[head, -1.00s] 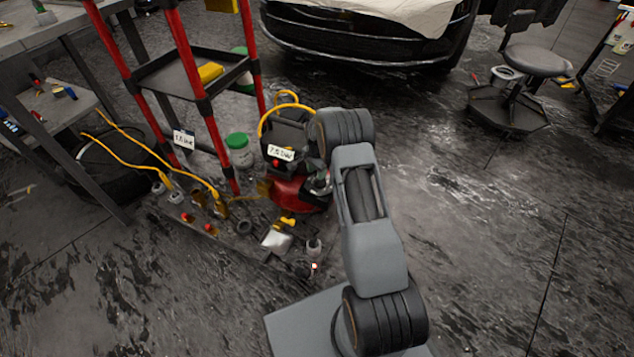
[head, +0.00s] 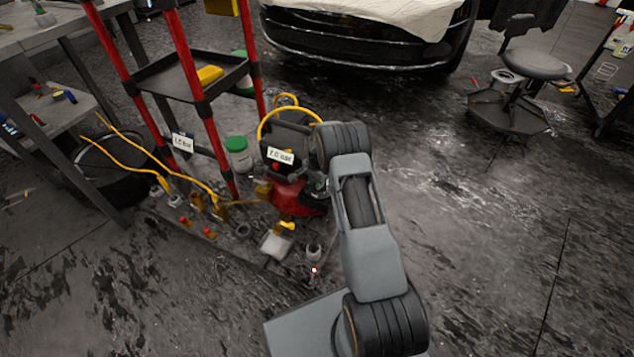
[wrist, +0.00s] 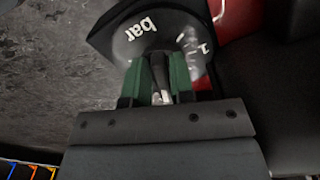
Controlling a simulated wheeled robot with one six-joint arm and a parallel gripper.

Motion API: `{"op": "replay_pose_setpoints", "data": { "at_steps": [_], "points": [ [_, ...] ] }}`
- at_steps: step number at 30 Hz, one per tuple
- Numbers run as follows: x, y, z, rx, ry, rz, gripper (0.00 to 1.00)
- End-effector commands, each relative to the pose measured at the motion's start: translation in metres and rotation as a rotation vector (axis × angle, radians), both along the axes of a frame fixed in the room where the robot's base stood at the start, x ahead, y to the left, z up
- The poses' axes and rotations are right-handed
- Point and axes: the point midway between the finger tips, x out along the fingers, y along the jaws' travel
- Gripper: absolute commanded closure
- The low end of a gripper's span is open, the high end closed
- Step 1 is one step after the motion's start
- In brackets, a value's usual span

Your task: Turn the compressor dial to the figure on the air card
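The compressor (head: 290,200) is red and black and stands on the floor left of my arm in the head view. A white card (head: 280,156) on it seems to read about 7 bar; its second digit is too small to be sure of. In the wrist view the dial plate (wrist: 130,40) is dark, with "bar" and a "1" in white, the other marks washed out by glare. My gripper (wrist: 161,72) has its green fingers on both sides of the dark dial knob (wrist: 160,68) and appears shut on it. In the head view my arm hides the gripper.
Another white card (head: 182,142) hangs on the red-post shelf (head: 180,75) at left; its figure is hard to read. Yellow hoses (head: 160,165), fittings and a green-lidded jar (head: 238,153) crowd the floor.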

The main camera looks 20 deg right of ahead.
Motion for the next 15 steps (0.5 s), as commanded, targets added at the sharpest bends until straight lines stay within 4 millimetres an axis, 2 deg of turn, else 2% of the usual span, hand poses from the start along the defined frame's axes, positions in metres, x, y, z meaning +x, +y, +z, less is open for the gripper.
{"op": "replay_pose_setpoints", "data": {
  "at_steps": [1,7,15],
  "points": [
    [0.0000,0.0000,0.0001,0.000,0.000,0.000,0.82],
    [0.0000,0.0000,0.0002,0.000,0.000,0.000,1.00],
    [-0.0002,-0.0002,0.0004,0.000,0.000,0.017,1.00]
  ]
}}
